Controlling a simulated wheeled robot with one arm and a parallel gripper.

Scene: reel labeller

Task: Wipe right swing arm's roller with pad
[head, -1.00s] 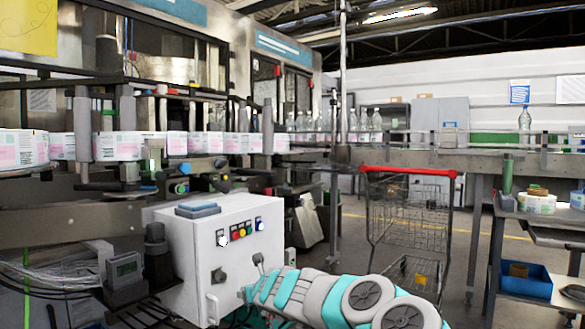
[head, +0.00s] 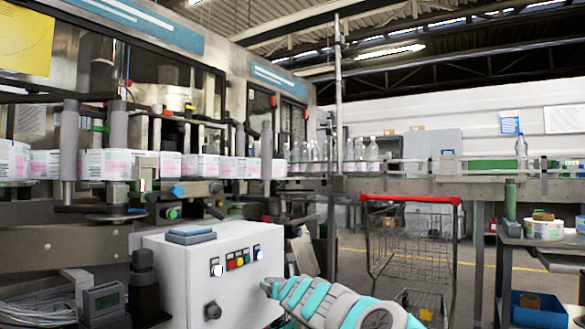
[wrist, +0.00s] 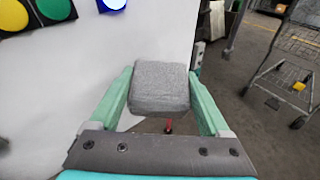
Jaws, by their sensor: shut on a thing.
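My gripper (wrist: 160,90) is shut on a grey, rough-faced block-shaped pad (wrist: 160,87), held between its two green fingers in the wrist view. In the head view my gripper (head: 269,288) is at the right front edge of the white control box; the pad cannot be made out there. Several upright grey rollers stand along the labelling machine: one at the left (head: 69,145), one beside it (head: 117,140), and one farther right (head: 266,158). I cannot tell which belongs to the right swing arm. My gripper is below and apart from all of them.
The white control box (head: 180,275) with coloured buttons stands close to my gripper, with a blue-grey flat item (head: 191,234) on top. A shopping cart (head: 410,240) stands to the right. A side bench (head: 540,240) holds reels. Open floor lies around the cart.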

